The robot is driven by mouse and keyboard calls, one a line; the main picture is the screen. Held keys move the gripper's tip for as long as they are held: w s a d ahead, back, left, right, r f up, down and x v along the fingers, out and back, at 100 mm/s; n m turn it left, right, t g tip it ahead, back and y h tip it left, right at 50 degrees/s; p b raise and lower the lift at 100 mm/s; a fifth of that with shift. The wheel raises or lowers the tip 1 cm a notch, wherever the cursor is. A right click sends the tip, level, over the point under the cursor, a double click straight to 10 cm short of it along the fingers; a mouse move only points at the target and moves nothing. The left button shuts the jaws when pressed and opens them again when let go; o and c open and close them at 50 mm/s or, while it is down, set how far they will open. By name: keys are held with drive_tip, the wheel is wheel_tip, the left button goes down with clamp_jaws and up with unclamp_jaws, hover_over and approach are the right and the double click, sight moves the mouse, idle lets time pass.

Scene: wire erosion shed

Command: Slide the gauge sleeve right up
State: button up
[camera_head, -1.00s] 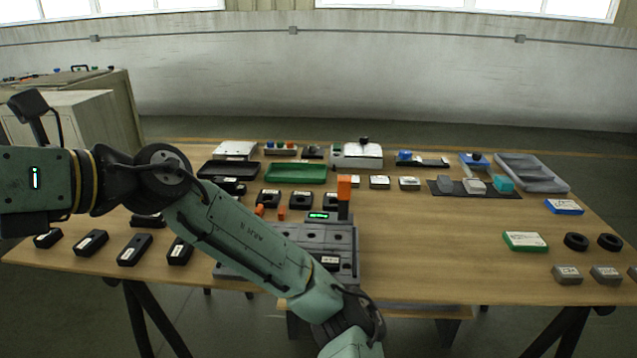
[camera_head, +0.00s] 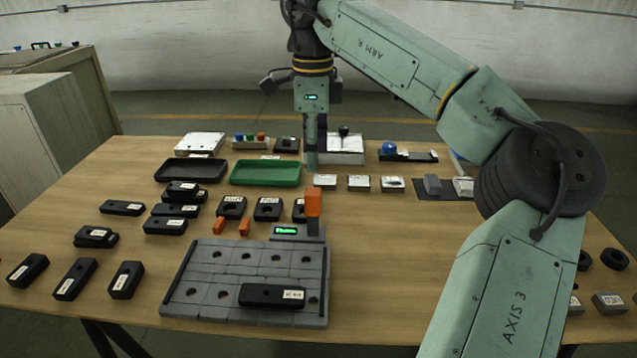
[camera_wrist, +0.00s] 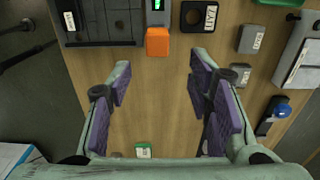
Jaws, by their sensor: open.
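An orange block (camera_head: 313,202), which looks like the gauge sleeve, stands upright at the back right corner of a grey fixture plate (camera_head: 208,254). Below it is a dark base beside a small green-lit display (camera_head: 286,231). Whether the orange part sits on a post is hidden. The orange block also shows in the wrist view (camera_wrist: 157,42), seen from above, just beyond the fingers and roughly in line with the gap between them. My gripper (camera_head: 312,163) points down behind the orange block in the head view. Its purple-padded fingers (camera_wrist: 160,75) are spread and empty.
A black bar (camera_head: 272,295) lies on the plate. Two small orange pieces (camera_head: 231,227) and several black blocks (camera_head: 232,207) lie nearby. A green tray (camera_head: 266,173) and a black tray (camera_head: 190,171) stand behind. The table right of the plate (camera_head: 385,250) is bare.

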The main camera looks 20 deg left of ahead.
sight(313, 192)
drive_tip(key=f, duration=1)
drive_tip(key=shift+s+f+p, duration=0.25)
drive_tip(key=shift+f+p, duration=0.05)
drive_tip(key=shift+p, duration=0.1)
drive_tip(key=shift+c, duration=0.4)
clamp_jaws()
